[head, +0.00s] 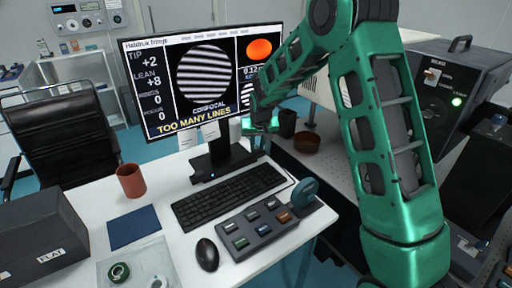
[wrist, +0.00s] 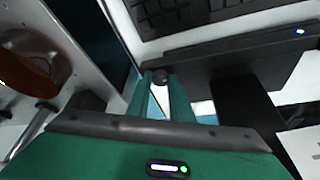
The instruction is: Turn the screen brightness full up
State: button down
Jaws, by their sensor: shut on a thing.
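The monitor (head: 152,97) stands on the white desk, its screen lit with a striped disc, an orange spot and the words "TOO MANY LINES". My gripper (head: 262,124) is at the monitor's lower right corner in the head view.
The keyboard (head: 228,195), mouse (head: 207,254) and button box (head: 262,228) lie before the monitor. A brown cup (head: 131,181) stands left. The monitor stand (wrist: 246,112) is close to my gripper. A brown bowl (head: 307,142) sits on the optical table to the right.

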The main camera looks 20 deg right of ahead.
jog(key=c, duration=1.6)
grip_release()
jog(key=shift+o, duration=0.2)
jog(key=shift+r, duration=0.1)
jog(key=v, duration=1)
jog(key=shift+s+r, duration=0.2)
jog(key=s+d+r+m+g, duration=0.1)
jog(key=s+d+r, duration=0.2)
jog(key=s+d, duration=0.7)
jog(key=s+d+r+m+g, duration=0.25)
jog(key=s+d, duration=0.35)
jog(key=s, duration=0.7)
jog(key=s+d+f+m, duration=0.1)
jog(key=s+f, duration=0.1)
jog(key=s, duration=2.1)
jog(key=shift+d+g+y, duration=0.15)
jog(key=shift+g+y, duration=0.25)
jog(key=shift+g, duration=0.05)
